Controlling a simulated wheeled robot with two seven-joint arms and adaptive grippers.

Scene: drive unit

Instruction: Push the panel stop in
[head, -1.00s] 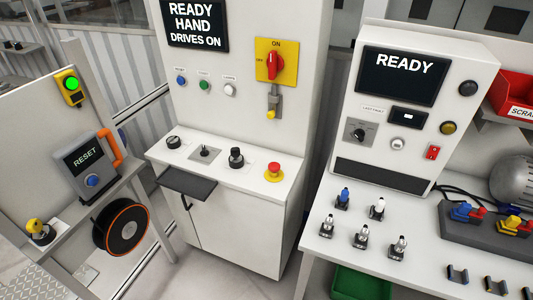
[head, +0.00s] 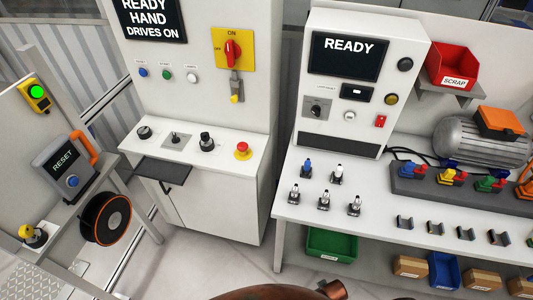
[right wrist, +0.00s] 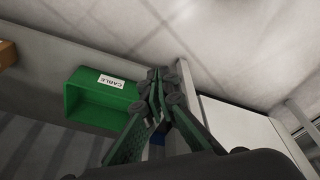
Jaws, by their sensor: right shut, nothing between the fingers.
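The panel stop (head: 243,150) is a red mushroom button on a yellow base. It sits at the right end of the sloping desk of the grey control cabinet (head: 215,200), in the head view. Whether its head is up or pressed in is too small to tell. My right gripper (right wrist: 157,80) shows only in the right wrist view, shut and empty, with the floor and a green bin beyond it. The stop is not visible in that view. My left gripper is in neither view.
A red rotary switch (head: 233,50) is on the cabinet's upright face. Other knobs (head: 207,142) stand left of the stop. A workbench (head: 380,225) with upright plugs is to the right, a green bin (head: 332,243) under it. Floor is clear between cabinet and bench.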

